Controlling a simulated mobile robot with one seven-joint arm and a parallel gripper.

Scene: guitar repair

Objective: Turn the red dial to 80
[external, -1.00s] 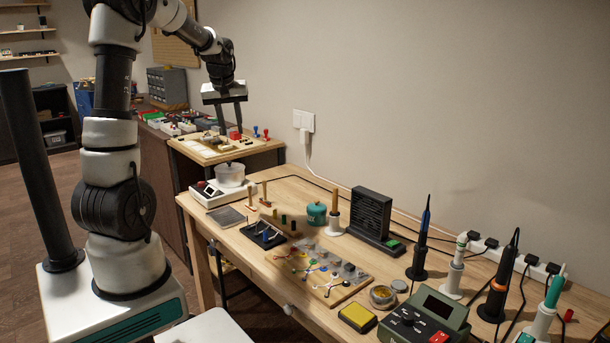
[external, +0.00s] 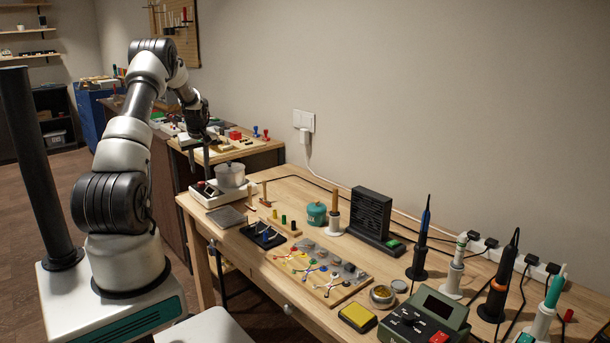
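A white hot plate (external: 224,195) stands at the far left end of the bench, with a pot (external: 231,175) on top. Its front has a dark display and a small reddish spot (external: 197,186) that may be the red dial; it is too small to read a setting. My gripper (external: 202,172) points down just above and beside the front left of the hot plate. Its fingers are dark and seen nearly edge-on, so their gap is unclear. I see no contact with the dial for certain.
A soldering station (external: 452,305) with a black knob and red switch stands at the front right. Several soldering irons stand behind it. A parts board (external: 345,291), a black fume extractor (external: 371,213) and a teal pot (external: 316,213) fill the middle. A raised wooden board lies behind the hot plate.

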